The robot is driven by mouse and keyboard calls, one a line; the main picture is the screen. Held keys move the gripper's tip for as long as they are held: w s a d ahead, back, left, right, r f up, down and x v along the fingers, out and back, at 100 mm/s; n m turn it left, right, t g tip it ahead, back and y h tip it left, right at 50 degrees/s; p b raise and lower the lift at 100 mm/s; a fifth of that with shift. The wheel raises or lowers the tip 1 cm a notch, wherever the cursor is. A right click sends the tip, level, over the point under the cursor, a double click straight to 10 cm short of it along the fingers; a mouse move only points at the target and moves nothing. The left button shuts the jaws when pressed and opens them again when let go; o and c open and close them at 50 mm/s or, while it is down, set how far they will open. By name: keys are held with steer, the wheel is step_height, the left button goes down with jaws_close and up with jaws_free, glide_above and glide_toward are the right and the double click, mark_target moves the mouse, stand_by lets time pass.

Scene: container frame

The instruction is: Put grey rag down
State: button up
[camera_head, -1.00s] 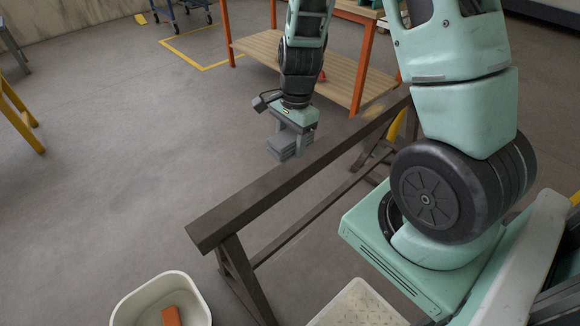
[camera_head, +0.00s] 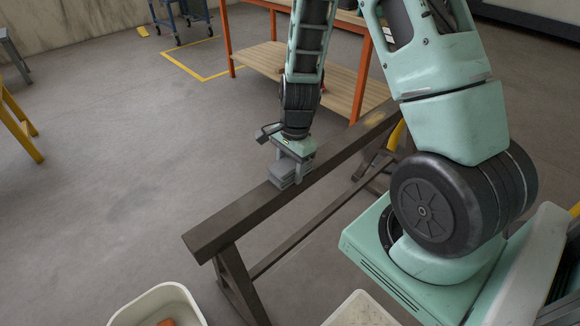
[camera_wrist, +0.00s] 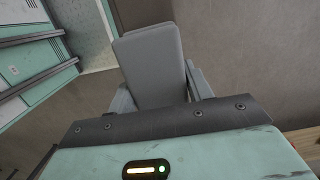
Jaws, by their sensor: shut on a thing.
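The grey rag (camera_head: 281,174) is a folded, flat-sided block between the fingers of my gripper (camera_head: 290,170). My gripper is shut on it and points down over the dark beam of a trestle (camera_head: 235,217). The rag's lower edge overlaps the beam's top in the head view; I cannot tell whether it touches. In the wrist view the rag (camera_wrist: 152,62) shows its broad grey face between the two fingers and hides part of what lies below.
A cream bin (camera_head: 150,300) with an orange-red item (camera_head: 166,322) stands at the bottom left. A wooden shelf with orange posts (camera_head: 262,58) stands behind the arm. A pale perforated surface (camera_head: 360,312) is at the bottom. The floor left of the beam is clear.

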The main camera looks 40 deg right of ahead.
steer(key=shift+f, duration=0.3)
